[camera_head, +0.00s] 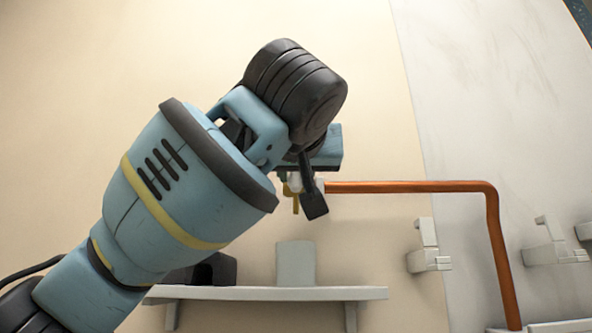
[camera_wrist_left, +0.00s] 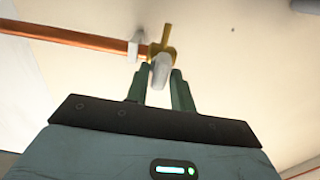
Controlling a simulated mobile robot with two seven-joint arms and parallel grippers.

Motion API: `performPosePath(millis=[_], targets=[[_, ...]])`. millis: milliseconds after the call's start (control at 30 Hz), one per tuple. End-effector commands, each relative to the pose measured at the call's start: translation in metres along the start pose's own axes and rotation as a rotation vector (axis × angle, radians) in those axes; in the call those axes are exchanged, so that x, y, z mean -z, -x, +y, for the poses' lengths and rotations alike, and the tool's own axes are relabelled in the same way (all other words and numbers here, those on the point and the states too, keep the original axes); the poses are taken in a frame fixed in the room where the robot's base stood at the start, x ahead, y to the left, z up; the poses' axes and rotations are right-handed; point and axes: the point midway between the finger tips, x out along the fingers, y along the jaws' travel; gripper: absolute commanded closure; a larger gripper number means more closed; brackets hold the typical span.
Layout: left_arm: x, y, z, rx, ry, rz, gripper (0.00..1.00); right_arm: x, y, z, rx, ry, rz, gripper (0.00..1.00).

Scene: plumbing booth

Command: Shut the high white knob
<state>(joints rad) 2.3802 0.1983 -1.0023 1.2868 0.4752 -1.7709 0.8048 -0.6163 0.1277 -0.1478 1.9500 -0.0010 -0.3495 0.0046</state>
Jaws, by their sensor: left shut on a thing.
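The white knob (camera_wrist_left: 161,70) is a small pale handle on a brass valve (camera_wrist_left: 166,45) at the end of a copper pipe (camera_wrist_left: 80,38). In the left wrist view it sits between the two green fingers of my left gripper (camera_wrist_left: 161,86), which is shut on it. In the head view my left gripper (camera_head: 306,192) reaches the pipe's left end from the lower left, and its wrist hides most of the valve. A bit of brass (camera_head: 295,203) shows beside the fingers. My right gripper is in neither view.
The copper pipe runs right in the head view, then bends down (camera_head: 493,215). A white shelf (camera_head: 265,293) with a pale block (camera_head: 296,263) is below my left arm. White wall brackets (camera_head: 428,258) stand to the right. The wall above the pipe is clear.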

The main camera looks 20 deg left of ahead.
Motion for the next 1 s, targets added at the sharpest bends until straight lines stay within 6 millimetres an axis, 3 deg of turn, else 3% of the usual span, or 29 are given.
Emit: performPosePath(millis=[367, 1000], targets=[[-0.0006, 0.0001, 0.0015, -0.001, -0.169, -0.002, 0.99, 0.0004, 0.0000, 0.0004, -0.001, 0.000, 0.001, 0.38], [-0.0013, 0.0003, 0.0035, -0.001, -0.766, 0.000, 0.99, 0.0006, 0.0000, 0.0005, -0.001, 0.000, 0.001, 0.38]])
